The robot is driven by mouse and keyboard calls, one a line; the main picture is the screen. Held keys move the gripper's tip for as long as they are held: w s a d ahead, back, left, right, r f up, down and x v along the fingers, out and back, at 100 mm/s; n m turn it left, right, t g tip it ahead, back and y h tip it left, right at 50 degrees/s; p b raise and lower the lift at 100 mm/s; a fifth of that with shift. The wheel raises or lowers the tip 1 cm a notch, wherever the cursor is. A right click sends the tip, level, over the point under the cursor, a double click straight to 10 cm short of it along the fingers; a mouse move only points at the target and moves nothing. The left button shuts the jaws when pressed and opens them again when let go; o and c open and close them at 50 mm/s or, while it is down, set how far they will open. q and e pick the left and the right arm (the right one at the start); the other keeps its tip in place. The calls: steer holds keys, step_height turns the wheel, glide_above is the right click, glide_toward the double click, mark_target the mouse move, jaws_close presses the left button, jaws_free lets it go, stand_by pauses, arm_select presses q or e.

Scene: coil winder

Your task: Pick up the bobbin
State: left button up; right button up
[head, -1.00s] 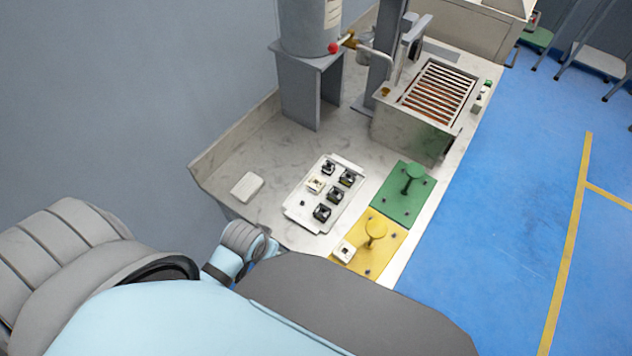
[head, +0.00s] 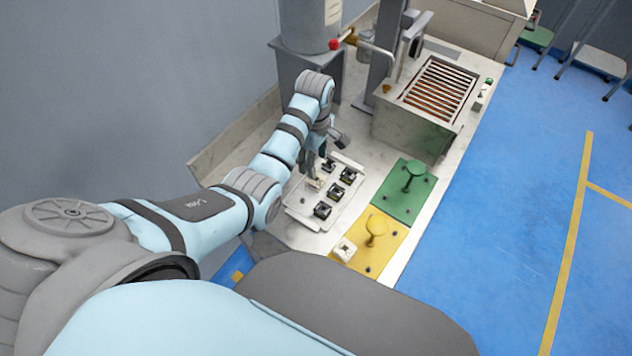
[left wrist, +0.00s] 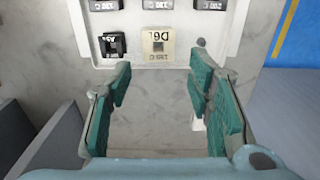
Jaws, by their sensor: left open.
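A cream bobbin (head: 316,183) sits on the white tray (head: 298,212) among several black ones. It also shows in the left wrist view (left wrist: 158,46), with a black bobbin (left wrist: 113,45) just left of it. Another cream piece (head: 345,250) sits on the yellow plate. My left gripper (head: 316,160) is over the tray's far-left side, close to the cream bobbin. In the left wrist view its teal fingers (left wrist: 160,88) are wide apart and empty, with the cream bobbin beyond the tips, about midway between them. My right gripper is not seen.
A yellow plate (head: 390,245) and a green plate (head: 403,190), each with a knobbed post, lie right of the tray. A box with a slatted top (head: 410,128) and a grey stand (head: 292,90) are behind.

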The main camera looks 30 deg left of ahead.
arm_select(q)
step_height(320, 180, down, 9)
steer(key=b, duration=0.2)
steer(key=shift+w+d+b, duration=0.1)
steer(key=shift+b, duration=0.2)
steer(key=c, duration=0.9)
step_height(320, 180, up, 15)
steer(key=p, duration=0.5)
step_height(320, 180, up, 6)
steer(key=f+p, duration=0.1)
steer(key=p, duration=0.3)
glide_above(316, 181)
steer(key=shift+r, duration=0.15)
